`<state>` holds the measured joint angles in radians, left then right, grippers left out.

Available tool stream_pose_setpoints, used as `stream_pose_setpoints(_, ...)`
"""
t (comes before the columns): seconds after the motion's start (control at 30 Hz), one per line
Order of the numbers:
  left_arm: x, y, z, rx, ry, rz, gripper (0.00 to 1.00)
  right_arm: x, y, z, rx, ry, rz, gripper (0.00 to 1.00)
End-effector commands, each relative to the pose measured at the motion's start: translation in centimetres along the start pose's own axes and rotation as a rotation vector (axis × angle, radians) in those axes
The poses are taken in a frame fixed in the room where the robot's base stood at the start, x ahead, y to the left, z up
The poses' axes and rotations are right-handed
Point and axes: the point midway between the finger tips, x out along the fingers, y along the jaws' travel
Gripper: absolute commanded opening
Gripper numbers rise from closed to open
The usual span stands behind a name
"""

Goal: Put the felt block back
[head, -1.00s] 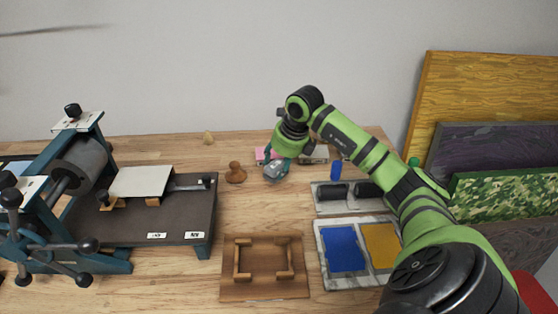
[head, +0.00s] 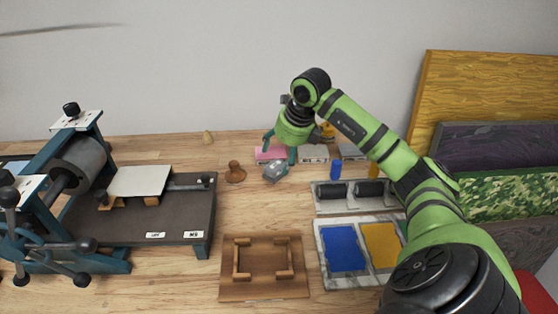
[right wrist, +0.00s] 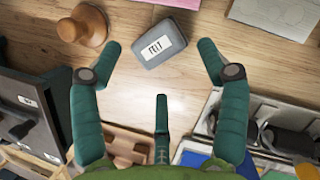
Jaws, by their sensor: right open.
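The felt block is a small grey block with a white "FELT" label (right wrist: 158,45). It lies on the wooden table, and in the head view it shows just below my right gripper's fingers (head: 275,172). My right gripper (head: 280,147) is open, with its fingers spread. In the right wrist view the fingers (right wrist: 160,62) are apart and empty, and the felt block lies beyond and between their tips, clear of them. My left gripper is not in view.
A pink block (head: 268,154) and a pale block (head: 313,154) lie behind. A brown knobbed stamp (head: 235,173) stands left. A roller tray (head: 322,208), an ink tray (head: 320,235) and a wooden frame board (head: 264,291) are nearer. A press (head: 195,225) fills the left.

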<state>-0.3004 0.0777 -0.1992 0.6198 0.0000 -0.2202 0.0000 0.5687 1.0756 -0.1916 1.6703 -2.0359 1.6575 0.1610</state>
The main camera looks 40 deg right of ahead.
Motion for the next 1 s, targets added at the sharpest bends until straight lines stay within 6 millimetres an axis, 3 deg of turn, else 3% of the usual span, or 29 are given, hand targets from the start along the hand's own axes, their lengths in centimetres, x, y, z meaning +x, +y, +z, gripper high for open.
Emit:
stream_pose_setpoints(0.2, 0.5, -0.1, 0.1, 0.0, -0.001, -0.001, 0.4, -4.8, -0.1, 0.1, -0.001, -0.004, -0.003, 0.75)
stream_pose_setpoints(0.4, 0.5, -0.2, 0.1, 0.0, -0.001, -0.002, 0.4, -7.4, 0.0, 0.1, 0.0, -0.002, 0.0, 0.75)
stream_pose_setpoints(1.0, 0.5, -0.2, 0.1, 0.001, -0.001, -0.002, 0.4, -8.0, 0.0, 0.0, 0.0, 0.0, 0.0, 0.75)
